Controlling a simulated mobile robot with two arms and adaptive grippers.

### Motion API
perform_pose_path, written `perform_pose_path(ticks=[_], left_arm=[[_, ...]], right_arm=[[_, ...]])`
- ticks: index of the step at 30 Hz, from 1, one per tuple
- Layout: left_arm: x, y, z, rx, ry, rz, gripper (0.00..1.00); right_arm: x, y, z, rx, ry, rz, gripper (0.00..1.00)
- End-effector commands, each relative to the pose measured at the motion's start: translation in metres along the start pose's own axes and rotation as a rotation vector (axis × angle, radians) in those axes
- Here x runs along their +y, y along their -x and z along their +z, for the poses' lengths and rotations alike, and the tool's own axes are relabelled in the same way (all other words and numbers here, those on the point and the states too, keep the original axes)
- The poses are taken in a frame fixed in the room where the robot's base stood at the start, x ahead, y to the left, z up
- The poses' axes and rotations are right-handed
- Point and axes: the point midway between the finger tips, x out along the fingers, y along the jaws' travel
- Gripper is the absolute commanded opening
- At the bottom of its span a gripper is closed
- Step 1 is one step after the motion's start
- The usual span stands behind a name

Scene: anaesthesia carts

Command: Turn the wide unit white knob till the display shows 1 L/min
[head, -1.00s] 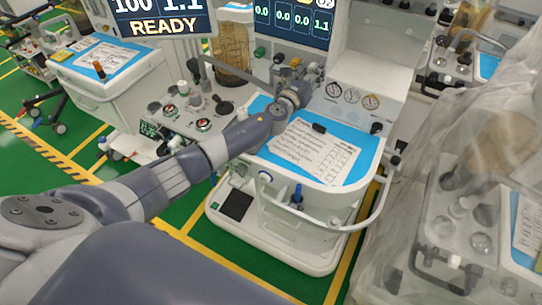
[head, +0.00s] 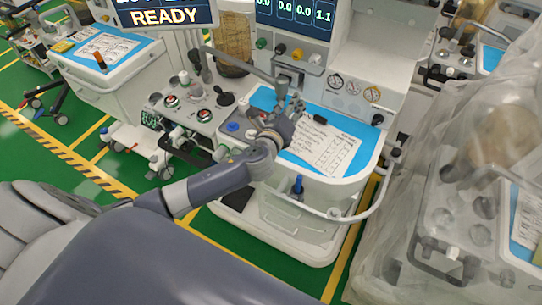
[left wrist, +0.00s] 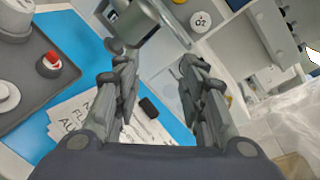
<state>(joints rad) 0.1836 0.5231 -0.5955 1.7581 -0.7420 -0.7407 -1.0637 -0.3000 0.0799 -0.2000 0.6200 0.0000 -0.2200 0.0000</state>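A white knob (head: 315,59) ends a row of coloured knobs on the cart just under the small display (head: 296,18). The display's last figure reads 1.1; the others read 0.0. I cannot tell for sure that this cart is the wide unit. My left gripper (head: 291,104) is above the blue worktop, below and in front of the knob row, apart from the white knob. In the left wrist view my left gripper (left wrist: 160,85) has its fingers spread with nothing between them. My right gripper is out of view.
A printed sheet (head: 325,148) and small black object lie on the blue worktop. A READY screen (head: 165,12) is at upper left; a plastic-covered cart (head: 450,190) stands right.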

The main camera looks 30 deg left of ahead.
Motion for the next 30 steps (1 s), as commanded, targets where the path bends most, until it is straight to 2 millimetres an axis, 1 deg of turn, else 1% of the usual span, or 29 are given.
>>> perform_pose_path(ticks=[1,3,9,18,24,30], left_arm=[[0.007,0.007,-0.007,0.011,0.07,0.03,0.38],[0.016,0.015,-0.015,0.022,0.172,0.074,0.38],[0.04,0.039,-0.034,0.043,0.419,0.192,0.38],[0.071,0.076,-0.061,0.05,0.736,0.367,0.38],[0.083,0.092,-0.071,0.047,0.854,0.44,0.38],[0.086,0.097,-0.074,0.045,0.888,0.46,0.38]], right_arm=[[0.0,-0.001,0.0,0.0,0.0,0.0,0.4],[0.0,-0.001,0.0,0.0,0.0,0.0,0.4],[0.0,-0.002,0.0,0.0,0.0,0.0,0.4],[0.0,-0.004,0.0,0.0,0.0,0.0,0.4],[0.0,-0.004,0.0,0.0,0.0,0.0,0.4],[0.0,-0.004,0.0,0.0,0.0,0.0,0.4]])
